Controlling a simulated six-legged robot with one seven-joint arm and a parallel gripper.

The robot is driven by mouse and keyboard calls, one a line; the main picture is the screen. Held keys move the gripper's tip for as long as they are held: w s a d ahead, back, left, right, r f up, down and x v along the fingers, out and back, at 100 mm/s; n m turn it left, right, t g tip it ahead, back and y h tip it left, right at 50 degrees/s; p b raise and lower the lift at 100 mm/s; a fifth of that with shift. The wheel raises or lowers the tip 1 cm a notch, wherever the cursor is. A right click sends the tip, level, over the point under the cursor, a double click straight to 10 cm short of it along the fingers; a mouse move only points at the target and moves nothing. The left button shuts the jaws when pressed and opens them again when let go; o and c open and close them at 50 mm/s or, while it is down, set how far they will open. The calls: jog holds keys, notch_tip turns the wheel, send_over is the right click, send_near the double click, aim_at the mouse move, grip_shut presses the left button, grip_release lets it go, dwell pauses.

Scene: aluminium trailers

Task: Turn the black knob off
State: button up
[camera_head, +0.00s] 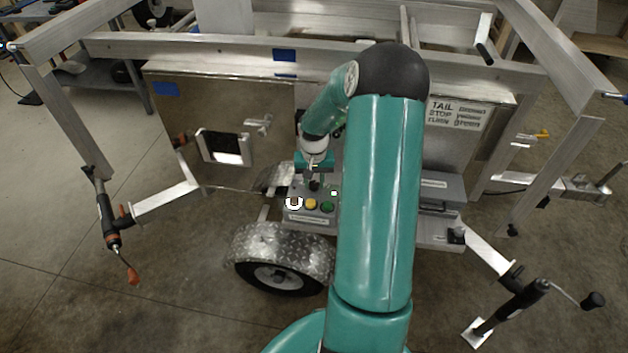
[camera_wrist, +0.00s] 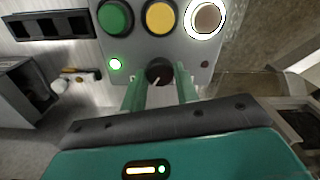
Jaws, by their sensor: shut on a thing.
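The black knob (camera_wrist: 159,71) sits on a grey control panel (camera_wrist: 185,50) in the wrist view, with a light pointer line on its face. My gripper (camera_wrist: 160,77) has one green finger on each side of the knob and is shut on it. In the head view my gripper (camera_head: 315,178) reaches down to the control box (camera_head: 299,217); the knob there is small and mostly hidden by the fingers. A small lamp (camera_wrist: 115,64) beside the knob glows green-white.
Green (camera_wrist: 115,17), yellow (camera_wrist: 160,16) and white-ringed (camera_wrist: 205,18) buttons line the panel close to the knob. A trailer wheel with a fender (camera_head: 283,245) stands below the box. Aluminium frame beams (camera_head: 220,48) surround the area. My arm hides part of the trailer.

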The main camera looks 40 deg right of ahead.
jog(key=n, duration=0.4)
jog(key=shift+n, duration=0.3)
jog(key=n, duration=0.3)
jog(key=shift+n, duration=0.3)
jog(key=n, duration=0.3)
jog(key=shift+n, duration=2.1)
jog(key=o, duration=1)
